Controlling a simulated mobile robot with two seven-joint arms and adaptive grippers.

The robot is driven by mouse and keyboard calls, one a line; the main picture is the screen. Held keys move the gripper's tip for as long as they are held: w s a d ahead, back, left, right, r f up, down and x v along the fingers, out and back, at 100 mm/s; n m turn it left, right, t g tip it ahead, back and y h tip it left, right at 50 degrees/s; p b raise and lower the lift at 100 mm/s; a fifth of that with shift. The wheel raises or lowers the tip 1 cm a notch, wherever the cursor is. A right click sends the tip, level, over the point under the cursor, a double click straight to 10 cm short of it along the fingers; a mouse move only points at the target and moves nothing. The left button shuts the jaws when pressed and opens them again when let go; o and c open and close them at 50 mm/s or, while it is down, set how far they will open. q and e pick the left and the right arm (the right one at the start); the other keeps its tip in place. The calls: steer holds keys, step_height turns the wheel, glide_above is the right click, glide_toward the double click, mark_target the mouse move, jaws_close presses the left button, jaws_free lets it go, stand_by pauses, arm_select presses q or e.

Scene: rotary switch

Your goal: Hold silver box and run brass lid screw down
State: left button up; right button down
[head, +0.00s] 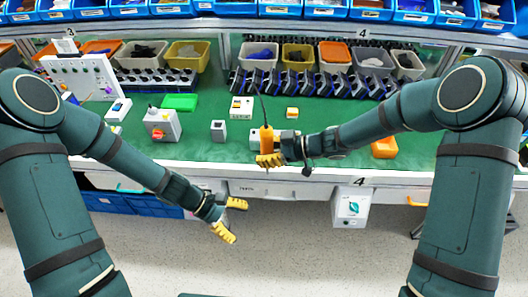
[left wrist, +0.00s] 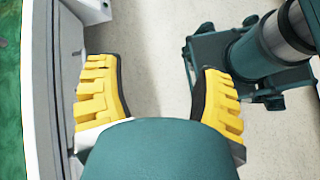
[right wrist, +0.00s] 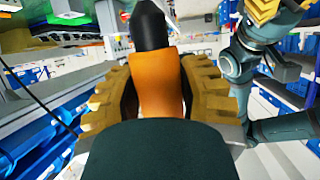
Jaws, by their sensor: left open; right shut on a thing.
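The silver box (head: 218,130) stands on the green bench top, left of the orange screwdriver. I cannot make out a brass lid screw at this size. My right gripper (head: 270,160) is shut on the orange screwdriver (head: 266,138), held upright over the bench's front edge. In the right wrist view the screwdriver's orange body and black end (right wrist: 155,75) sit between the yellow fingers. My left gripper (head: 238,220) is open and empty, below and in front of the bench edge. In the left wrist view the floor shows between its spread fingers (left wrist: 158,85).
A white box with a red knob (head: 162,124) and a green block (head: 180,102) are left of the silver box. A cream device (head: 242,107) and a small orange-topped box (head: 292,113) stand behind. Parts bins line the back.

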steer(key=c, duration=1.2)
jaws_free()
arm_select(q)
step_height(320, 180, down, 8)
steer(key=s+m+t+y, duration=0.1)
steer(key=m+t+y, duration=0.2)
steer(key=m, duration=0.9)
steer(key=y, duration=0.3)
steer(key=shift+s+a+r, duration=0.15)
steer(key=shift+s+a, duration=0.05)
steer(key=shift+a, duration=0.15)
arm_select(e)
jaws_close()
